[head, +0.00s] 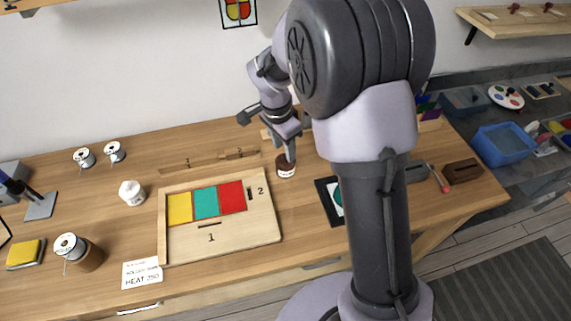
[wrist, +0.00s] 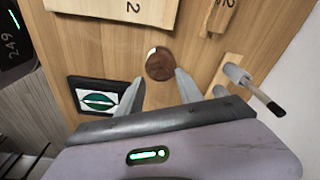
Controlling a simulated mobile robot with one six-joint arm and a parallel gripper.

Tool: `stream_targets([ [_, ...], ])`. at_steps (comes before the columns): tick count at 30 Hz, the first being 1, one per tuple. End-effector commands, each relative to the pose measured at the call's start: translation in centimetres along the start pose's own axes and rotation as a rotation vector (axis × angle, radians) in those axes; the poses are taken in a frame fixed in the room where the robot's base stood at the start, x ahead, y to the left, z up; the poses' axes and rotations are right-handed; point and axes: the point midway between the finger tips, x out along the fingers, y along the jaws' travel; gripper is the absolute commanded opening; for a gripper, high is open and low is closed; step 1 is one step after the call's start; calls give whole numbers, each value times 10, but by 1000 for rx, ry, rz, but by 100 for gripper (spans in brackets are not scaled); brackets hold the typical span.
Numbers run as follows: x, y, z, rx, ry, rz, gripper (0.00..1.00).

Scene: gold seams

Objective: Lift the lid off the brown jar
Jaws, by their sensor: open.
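The brown jar (head: 286,167) stands upright on the wooden table, just right of the board with coloured panels. It has a dark brown top and a pale label. In the wrist view its round brown lid (wrist: 159,63) shows from above. My gripper (wrist: 160,82) is open and empty, with its fingertips on either side of a spot just short of the lid. In the head view my gripper (head: 289,152) is close above the jar and partly covers it. I cannot tell whether a finger touches the lid.
The wooden board (head: 220,245) with yellow, green and red panels lies left of the jar. A white jar (head: 132,192) stands further left. A black-framed picture (wrist: 97,100) lies near the jar. A wooden block with a grey-handled tool (wrist: 237,73) lies on the other side.

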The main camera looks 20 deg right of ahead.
Motion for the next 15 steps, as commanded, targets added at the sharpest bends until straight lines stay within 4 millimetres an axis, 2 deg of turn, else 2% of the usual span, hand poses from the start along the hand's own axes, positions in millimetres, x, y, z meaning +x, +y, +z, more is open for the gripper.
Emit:
stream_targets([
  [1,17,-1,-1,2,-1,2,43],
  [3,29,0,-1,0,-1,2,43],
  [10,30,-1,-1,1,-1,0,41],
  [15,30,-1,-1,1,-1,0,8],
])
